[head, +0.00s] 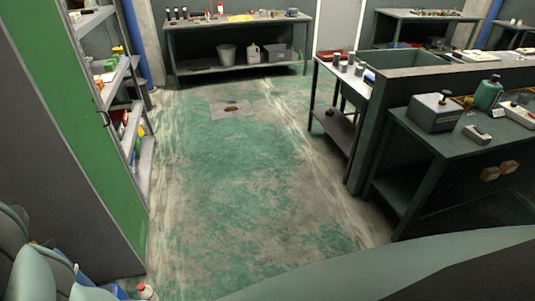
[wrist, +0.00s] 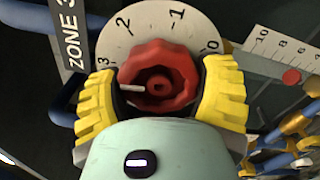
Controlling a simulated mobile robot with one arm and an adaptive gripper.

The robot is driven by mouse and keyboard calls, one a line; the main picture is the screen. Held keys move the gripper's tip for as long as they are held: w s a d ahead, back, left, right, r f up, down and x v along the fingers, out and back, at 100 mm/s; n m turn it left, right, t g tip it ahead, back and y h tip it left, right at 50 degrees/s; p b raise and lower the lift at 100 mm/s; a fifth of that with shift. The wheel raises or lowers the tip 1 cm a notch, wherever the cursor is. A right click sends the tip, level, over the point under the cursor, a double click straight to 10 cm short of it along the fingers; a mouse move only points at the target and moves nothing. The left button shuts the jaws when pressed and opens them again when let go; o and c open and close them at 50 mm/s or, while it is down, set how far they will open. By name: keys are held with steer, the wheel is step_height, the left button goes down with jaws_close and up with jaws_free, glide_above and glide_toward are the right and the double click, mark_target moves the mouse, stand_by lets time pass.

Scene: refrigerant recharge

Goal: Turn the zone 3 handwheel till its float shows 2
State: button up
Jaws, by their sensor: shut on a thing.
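The red handwheel (wrist: 180,62) sits in the middle of the wrist view, in front of a pale round dial (wrist: 147,27) marked 0 to 3. Its white pointer aims left, close to the 3. A plate reading ZONE 3 (wrist: 72,38) stands left of the dial. My gripper (wrist: 158,92) has its yellow ribbed fingers on both sides of the handwheel, shut on it. A pale float gauge (wrist: 267,57) is at the right, with a red float (wrist: 291,76) near the 6 mark; the exact reading is hard to tell. The handwheel is not visible in the head view.
Blue pipe (wrist: 35,15) and brass-coloured fittings (wrist: 285,135) lie close around the wheel. In the head view, a green-sided shelf unit (head: 108,130) stands left and a workbench (head: 440,145) right. The floor (head: 235,180) between them is clear, with a small floor plate.

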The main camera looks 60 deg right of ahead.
steer(key=m, duration=0.3)
steer(key=shift+a+r+m, duration=0.1)
steer(key=shift+r+m, duration=0.05)
steer(key=shift+m, duration=0.25)
stand_by(0.4)
steer(key=o, duration=1.1)
steer(key=shift+s, duration=0.1)
steer(key=v, duration=1.2)
